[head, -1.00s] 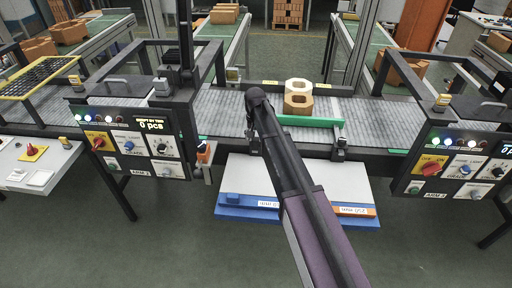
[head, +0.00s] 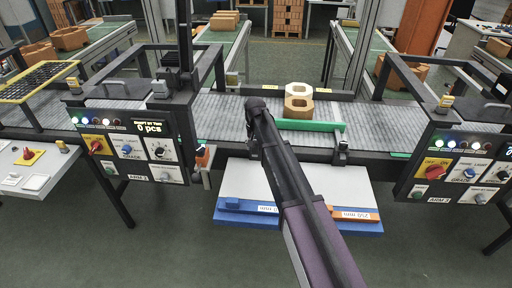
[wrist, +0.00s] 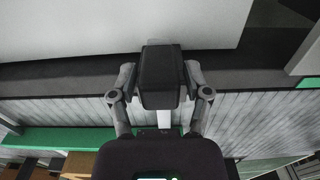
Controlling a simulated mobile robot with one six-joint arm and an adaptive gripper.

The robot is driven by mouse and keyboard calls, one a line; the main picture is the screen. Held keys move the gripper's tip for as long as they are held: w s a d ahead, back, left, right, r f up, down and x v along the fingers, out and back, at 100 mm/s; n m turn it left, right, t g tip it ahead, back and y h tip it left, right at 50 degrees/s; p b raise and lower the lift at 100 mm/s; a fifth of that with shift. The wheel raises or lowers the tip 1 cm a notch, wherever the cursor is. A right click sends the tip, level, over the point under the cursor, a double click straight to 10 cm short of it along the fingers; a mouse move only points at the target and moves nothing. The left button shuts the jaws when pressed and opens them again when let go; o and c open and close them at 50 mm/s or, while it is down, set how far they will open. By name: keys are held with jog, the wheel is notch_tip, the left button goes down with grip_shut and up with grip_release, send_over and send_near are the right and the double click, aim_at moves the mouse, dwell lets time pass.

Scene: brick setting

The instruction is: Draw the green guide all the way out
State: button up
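The green guide (head: 312,126) is a straight bar along the near side of the conveyor, just in front of two stacked bricks. A dark clamp (head: 342,147) carries its right end. My gripper (head: 254,150) is over the near conveyor rail at the guide's left end, and my arm hides the clamp there. In the wrist view, my gripper's fingers (wrist: 160,80) stand on both sides of a black block (wrist: 160,78), very close to it. Whether they press on it I cannot tell. The guide also shows in the wrist view (wrist: 70,139), at the left.
The cream brick (head: 298,90) and the orange brick (head: 298,106) sit on the grey conveyor (head: 385,118). Control boxes stand left (head: 135,145) and right (head: 455,165). A white board (head: 330,190) with blue and orange edges lies below the rail. Floor in front is clear.

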grip_shut()
jog(key=s, duration=1.3)
jog(key=shift+s+a, duration=0.15)
jog(key=shift+a, duration=0.05)
jog(key=o, duration=0.5)
grip_release()
jog(key=shift+s, duration=0.1)
